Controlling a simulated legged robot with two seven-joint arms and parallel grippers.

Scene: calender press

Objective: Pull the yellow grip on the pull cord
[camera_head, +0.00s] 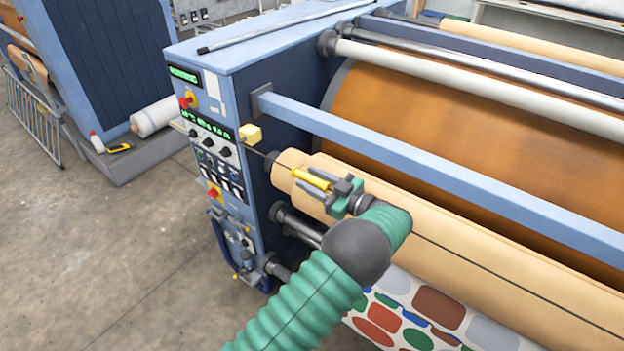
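The yellow grip (309,178) is a small bright cylinder on a thin dark pull cord (480,267). The cord runs from a yellow box (250,134) on the machine's end along the front of the beige roll. My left gripper (322,186), on a green ribbed arm from the bottom, is at the grip. Its grey fingers look apart, with the grip at or just beyond their tips; I cannot tell whether they touch it. Part of the cord is hidden behind the gripper and wrist. My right gripper is not in view.
The blue control cabinet (216,141) stands left of the gripper. A blue rail (440,168) crosses above the beige roll (500,268), in front of the orange drum (430,120). Patterned fabric (440,307) hangs below. Floor at left is mostly clear.

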